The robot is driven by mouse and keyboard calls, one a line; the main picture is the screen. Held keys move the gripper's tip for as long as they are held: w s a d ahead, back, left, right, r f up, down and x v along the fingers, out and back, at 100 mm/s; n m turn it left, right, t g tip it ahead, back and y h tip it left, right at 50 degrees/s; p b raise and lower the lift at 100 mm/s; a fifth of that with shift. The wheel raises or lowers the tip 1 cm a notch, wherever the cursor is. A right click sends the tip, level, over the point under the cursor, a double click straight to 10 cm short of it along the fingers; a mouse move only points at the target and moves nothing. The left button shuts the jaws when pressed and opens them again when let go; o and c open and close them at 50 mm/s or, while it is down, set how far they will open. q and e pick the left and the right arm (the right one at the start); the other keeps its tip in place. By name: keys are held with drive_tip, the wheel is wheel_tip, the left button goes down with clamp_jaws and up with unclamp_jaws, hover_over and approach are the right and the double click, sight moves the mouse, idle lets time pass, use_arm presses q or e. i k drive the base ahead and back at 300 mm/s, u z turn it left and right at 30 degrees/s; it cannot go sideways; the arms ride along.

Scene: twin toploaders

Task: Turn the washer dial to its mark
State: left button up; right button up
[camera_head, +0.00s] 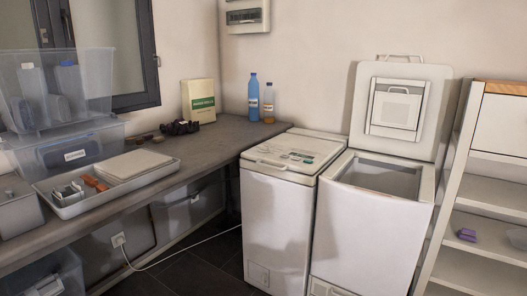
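Two white toploaders stand side by side in the head view. The left toploader (280,212) has its lid shut, with a strip of controls and green markings (300,156) on its top; a dial and its mark are too small to make out. The right toploader (366,232) has its lid (401,108) raised against the wall, and its top opening (385,177) shows. I cannot tell from this view which machine is the washer. Neither of my grippers is in view.
A grey counter (215,145) runs along the left, with a tray (75,205), clear bins (75,148), a green-white box (198,101) and two bottles (254,98) on it. A shelf unit (470,215) stands at the right. A white cable (180,252) crosses the dark floor.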

sight(262, 149)
drive_tip(key=z, duration=1)
drive_tip(key=i, duration=1.6)
drive_tip(key=u, duration=0.5)
